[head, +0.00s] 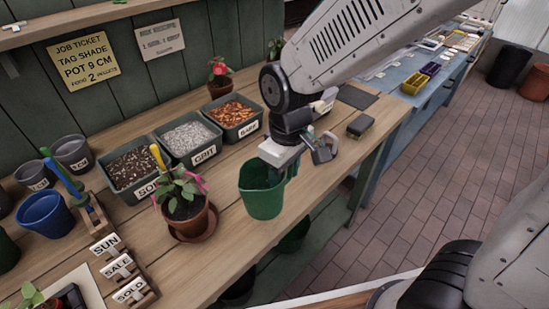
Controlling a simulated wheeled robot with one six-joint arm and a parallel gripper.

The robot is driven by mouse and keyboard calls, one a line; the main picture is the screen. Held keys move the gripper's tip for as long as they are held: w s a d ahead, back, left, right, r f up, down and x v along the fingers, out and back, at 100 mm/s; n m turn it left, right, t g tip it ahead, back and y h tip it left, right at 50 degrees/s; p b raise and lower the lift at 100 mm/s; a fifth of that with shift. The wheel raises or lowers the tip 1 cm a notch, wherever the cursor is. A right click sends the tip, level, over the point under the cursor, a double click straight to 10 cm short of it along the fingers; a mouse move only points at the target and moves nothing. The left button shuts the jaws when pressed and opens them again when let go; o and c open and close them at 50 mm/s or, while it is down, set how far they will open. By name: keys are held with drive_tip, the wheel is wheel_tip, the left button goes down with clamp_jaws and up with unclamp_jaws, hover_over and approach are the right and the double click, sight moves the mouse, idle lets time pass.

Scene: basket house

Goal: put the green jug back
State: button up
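The green jug (262,199) is upright near the front edge of the wooden bench, with its handle to the right. I cannot tell whether its base touches the bench top. My gripper (300,157) is at the jug's upper right, over the rim and by the handle. The gripper hides part of the rim and the top of the handle. I cannot tell whether its fingers are closed on the handle or only beside it.
Labelled soil, grit (188,137) and bark (233,115) bins stand behind the jug. A potted plant with pink ties (183,205) stands close on its left. A blue pot (45,216) and label blocks (118,265) are further left. A dark brush-like block (360,125) lies to the right.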

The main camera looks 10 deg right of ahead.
drive_tip(key=w, duration=0.6)
drive_tip(key=w+f, duration=0.1)
drive_tip(key=w, duration=0.2)
drive_tip(key=shift+w+d, duration=0.25)
drive_tip(key=shift+f, duration=1.7)
drive_tip(key=shift+f, duration=0.1)
drive_tip(key=o, duration=1.3)
wheel_tip(320, 180, up, 12)
drive_tip(key=shift+d+r, duration=0.15)
drive_tip(key=s+d+r+m, duration=0.2)
drive_tip(key=s+d, duration=0.3)
drive_tip(key=s, duration=0.2)
drive_tip(key=s+d+r+m+t, duration=0.1)
drive_tip(key=s+d+r+m, duration=0.1)
drive_tip(key=s+d, duration=0.3)
drive_tip(key=s+d+r+m, duration=0.2)
drive_tip(key=s+d+m, duration=0.2)
drive_tip(key=s, duration=0.6)
drive_tip(key=shift+s+d, duration=0.4)
drive_tip(key=shift+d, duration=0.3)
